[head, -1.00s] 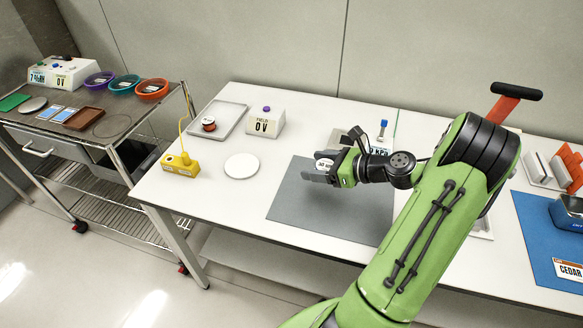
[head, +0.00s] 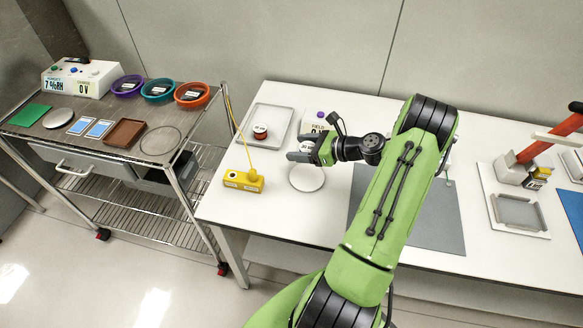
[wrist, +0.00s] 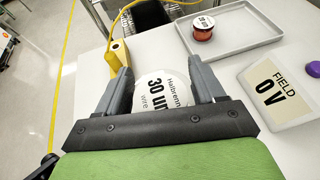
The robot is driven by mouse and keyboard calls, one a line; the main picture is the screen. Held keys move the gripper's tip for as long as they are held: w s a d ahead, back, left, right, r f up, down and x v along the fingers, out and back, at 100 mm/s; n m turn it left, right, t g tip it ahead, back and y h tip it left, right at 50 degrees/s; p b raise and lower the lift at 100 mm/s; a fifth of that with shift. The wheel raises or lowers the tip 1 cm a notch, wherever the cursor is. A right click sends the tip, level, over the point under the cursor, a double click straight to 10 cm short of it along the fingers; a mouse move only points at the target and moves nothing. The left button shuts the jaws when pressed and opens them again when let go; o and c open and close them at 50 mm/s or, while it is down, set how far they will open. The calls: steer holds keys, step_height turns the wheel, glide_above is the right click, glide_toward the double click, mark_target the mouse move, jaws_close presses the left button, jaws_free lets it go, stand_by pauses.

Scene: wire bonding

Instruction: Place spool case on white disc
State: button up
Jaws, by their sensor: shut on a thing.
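The spool case (wrist: 160,92) is a round white-topped case labelled "30 um wire". My gripper (wrist: 160,85) is shut on it, with one finger at each side. In the head view my gripper (head: 303,150) holds the case beside the far edge of the white disc (head: 307,180), in the air as far as I can tell. The disc lies flat on the white table, and my gripper covers part of its far side. In the wrist view I cannot tell the disc apart from the case.
A yellow block with a cord (head: 243,180) stands left of the disc. A grey tray (head: 272,117) with a red spool (head: 260,132) is behind it. The FIELD meter (head: 313,121) stands behind my gripper. A grey mat (head: 440,215) lies to the right.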

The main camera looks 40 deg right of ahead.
mark_target(301, 174)
step_height(301, 174, down, 9)
steer(key=shift+s+d+r+b, duration=0.1)
steer(key=shift+b, duration=0.85)
steer(key=shift+f, duration=0.2)
steer(key=o, duration=1.1)
steer(key=shift+o, duration=0.2)
steer(key=shift+r, duration=0.1)
